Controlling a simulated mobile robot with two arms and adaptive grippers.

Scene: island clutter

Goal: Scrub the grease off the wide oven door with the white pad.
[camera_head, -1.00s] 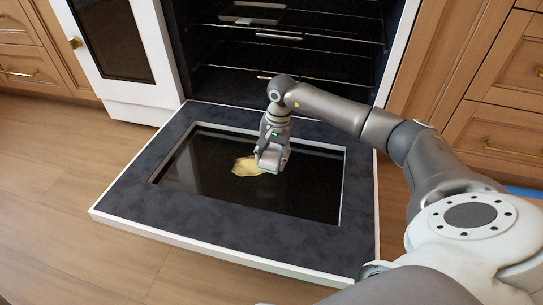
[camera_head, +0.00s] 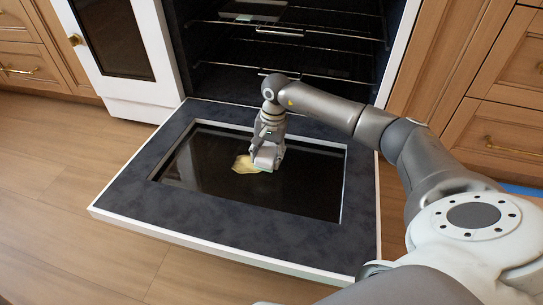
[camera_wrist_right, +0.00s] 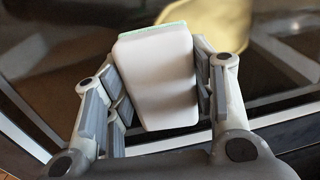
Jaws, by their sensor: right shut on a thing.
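The wide oven door (camera_head: 120,195) lies folded down flat, its dark glass pane (camera_head: 300,190) facing up. A yellowish grease patch (camera_head: 243,166) sits on the glass, left of my right gripper. My right gripper (camera_head: 265,158) points down over the glass and is shut on the white pad (camera_head: 266,157). In the right wrist view the white pad (camera_wrist_right: 158,85) sits between both fingers, with a pale green edge at its far end. The grease patch (camera_wrist_right: 215,25) lies just beyond it there. I cannot tell whether the pad touches the glass. My left gripper is not in view.
The open oven cavity with wire racks (camera_head: 290,70) stands behind the door. A second, narrow oven door (camera_head: 112,40) is closed at the left. Wooden drawers (camera_head: 500,100) flank the right side. The wooden floor (camera_head: 60,170) is clear at the left.

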